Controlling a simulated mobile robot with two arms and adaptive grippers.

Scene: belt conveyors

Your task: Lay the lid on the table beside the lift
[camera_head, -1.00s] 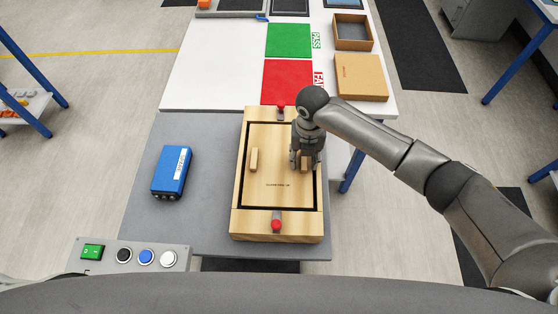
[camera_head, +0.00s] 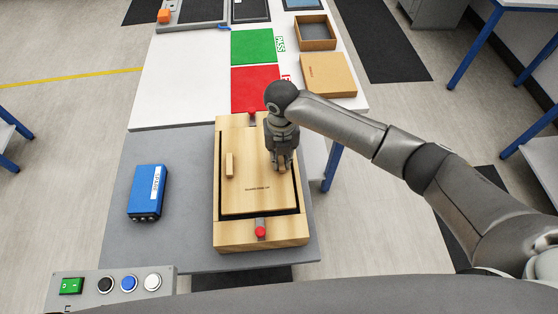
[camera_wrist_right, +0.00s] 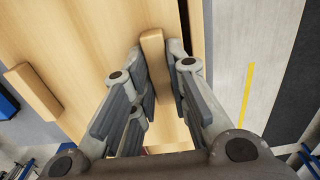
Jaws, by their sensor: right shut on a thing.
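The lid (camera_head: 250,196) is a pale wooden panel with two bar handles and small print, in the wooden frame (camera_head: 235,237) with red knobs on the grey table (camera_head: 192,140). A dark gap shows along its near and right sides. It seems slightly raised or shifted toward the left; I cannot tell how far. My right gripper (camera_head: 281,164) is over the lid's right handle. In the right wrist view its fingers (camera_wrist_right: 160,70) are closed on that handle (camera_wrist_right: 153,50). The left handle (camera_head: 229,164) is free. My left gripper is not in view. I cannot identify the lift surely.
A blue labelled box (camera_head: 148,190) stands on the grey table left of the frame, with bare tabletop between. Behind are a red mat (camera_head: 256,90), a green mat (camera_head: 253,46) and cardboard boxes (camera_head: 328,74). A button panel (camera_head: 90,288) is at the near left.

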